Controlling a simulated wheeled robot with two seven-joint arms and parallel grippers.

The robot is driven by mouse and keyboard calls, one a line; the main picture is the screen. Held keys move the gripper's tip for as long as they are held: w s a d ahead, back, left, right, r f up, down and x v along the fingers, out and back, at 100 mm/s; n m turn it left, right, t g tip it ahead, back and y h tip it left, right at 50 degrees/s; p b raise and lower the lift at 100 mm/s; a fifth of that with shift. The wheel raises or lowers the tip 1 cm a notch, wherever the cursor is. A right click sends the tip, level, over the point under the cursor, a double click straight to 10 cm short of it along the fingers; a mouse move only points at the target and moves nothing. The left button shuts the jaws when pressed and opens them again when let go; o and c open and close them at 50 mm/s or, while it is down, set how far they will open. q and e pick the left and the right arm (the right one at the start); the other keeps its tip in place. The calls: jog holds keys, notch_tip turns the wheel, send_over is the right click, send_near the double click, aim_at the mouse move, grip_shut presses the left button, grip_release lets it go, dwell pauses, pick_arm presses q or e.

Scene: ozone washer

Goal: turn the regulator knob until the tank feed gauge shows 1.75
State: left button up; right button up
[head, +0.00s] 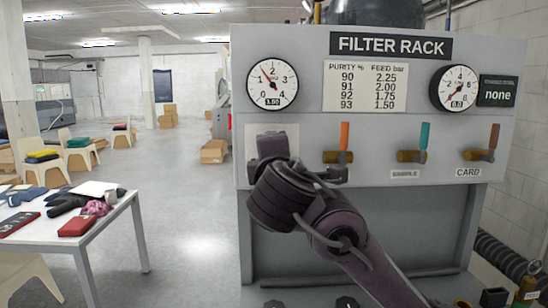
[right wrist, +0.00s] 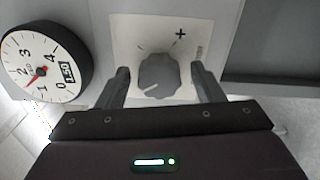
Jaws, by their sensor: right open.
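The regulator knob (right wrist: 159,77) is a dark grey knob on a pale plate with a plus mark at its upper right. My right gripper (right wrist: 160,80) is open, with one finger on each side of the knob; I cannot tell whether they touch it. In the head view my right gripper (head: 272,146) covers the knob. The feed gauge (head: 272,83) is a round white dial at the panel's upper left, its small display reading 1.50. It also shows in the right wrist view (right wrist: 40,55), again reading 1.50. My left gripper is not in view.
The filter rack panel (head: 440,140) carries a purity and feed table (head: 365,86), a second gauge (head: 459,88) and a display (head: 497,91) reading "none". Several brass valves with coloured levers sit right of my gripper. A white table (head: 110,220) stands left.

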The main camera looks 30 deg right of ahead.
jog(key=b+v, duration=0.1)
jog(key=v, duration=0.7)
jog(key=shift+w+d, duration=0.1)
dwell(0.4)
